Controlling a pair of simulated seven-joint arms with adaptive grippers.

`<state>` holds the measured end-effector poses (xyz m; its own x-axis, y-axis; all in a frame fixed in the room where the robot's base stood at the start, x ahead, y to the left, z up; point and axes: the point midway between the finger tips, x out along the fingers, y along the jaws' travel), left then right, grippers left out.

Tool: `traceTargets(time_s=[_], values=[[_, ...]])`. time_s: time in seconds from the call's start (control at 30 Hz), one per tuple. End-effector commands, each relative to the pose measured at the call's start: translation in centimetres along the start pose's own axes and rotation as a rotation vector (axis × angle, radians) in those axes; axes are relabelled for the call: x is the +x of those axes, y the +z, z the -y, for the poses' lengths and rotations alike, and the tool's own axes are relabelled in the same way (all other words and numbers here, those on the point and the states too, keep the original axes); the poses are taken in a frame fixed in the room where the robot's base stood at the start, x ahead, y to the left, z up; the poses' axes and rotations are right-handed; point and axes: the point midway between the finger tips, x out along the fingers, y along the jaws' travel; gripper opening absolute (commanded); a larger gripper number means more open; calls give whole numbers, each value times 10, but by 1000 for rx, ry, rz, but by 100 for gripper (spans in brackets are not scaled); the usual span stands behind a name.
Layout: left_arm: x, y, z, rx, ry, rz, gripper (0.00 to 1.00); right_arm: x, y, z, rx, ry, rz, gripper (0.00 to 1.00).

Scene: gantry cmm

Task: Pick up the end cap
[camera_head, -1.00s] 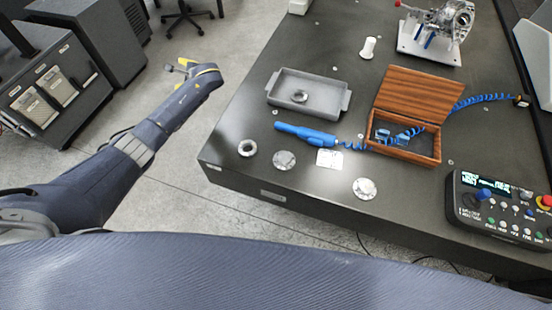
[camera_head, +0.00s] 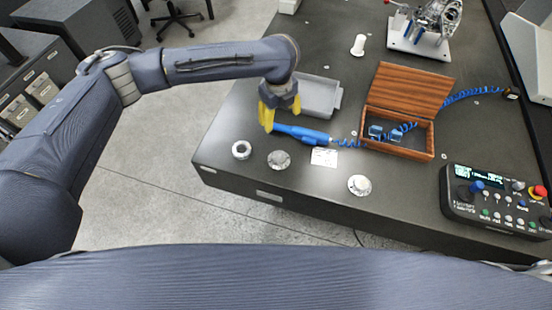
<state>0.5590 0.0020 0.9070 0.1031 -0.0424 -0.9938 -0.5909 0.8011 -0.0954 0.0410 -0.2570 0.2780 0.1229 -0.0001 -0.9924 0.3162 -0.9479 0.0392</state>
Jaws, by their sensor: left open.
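Small round metal parts lie near the front edge of the dark table; I cannot tell for certain which is the end cap. One is a ring with a dark centre (camera_head: 241,150). Right of it is a silver disc-like part (camera_head: 279,160), and further right another silver round part (camera_head: 359,185). My left gripper (camera_head: 272,122), with yellow fingers, is open and empty, pointing down above the table, behind the ring and the first disc. It covers part of the grey tray (camera_head: 324,100). My right gripper is not in view.
A blue pen-like probe (camera_head: 302,135) with a coiled cable lies just beside the left gripper. A white card (camera_head: 324,157) lies between the discs. An open wooden box (camera_head: 409,90) and a control panel (camera_head: 495,203) stand to the right.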

Motion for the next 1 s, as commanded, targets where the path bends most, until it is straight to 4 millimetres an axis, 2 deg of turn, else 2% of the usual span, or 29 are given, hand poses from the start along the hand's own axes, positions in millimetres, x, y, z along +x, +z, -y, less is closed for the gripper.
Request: traceTargets(time_s=[0.1, 0.3, 0.8, 1.0], values=[[-4, -20, -14, 58, 55, -35, 70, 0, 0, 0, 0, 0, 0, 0], [2, -34, -26, 93, 95, -63, 70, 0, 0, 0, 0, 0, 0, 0], [86, -39, -34, 90, 95, -65, 70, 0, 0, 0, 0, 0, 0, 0], [108, -40, -36, 91, 94, -63, 70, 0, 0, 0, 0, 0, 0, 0]])
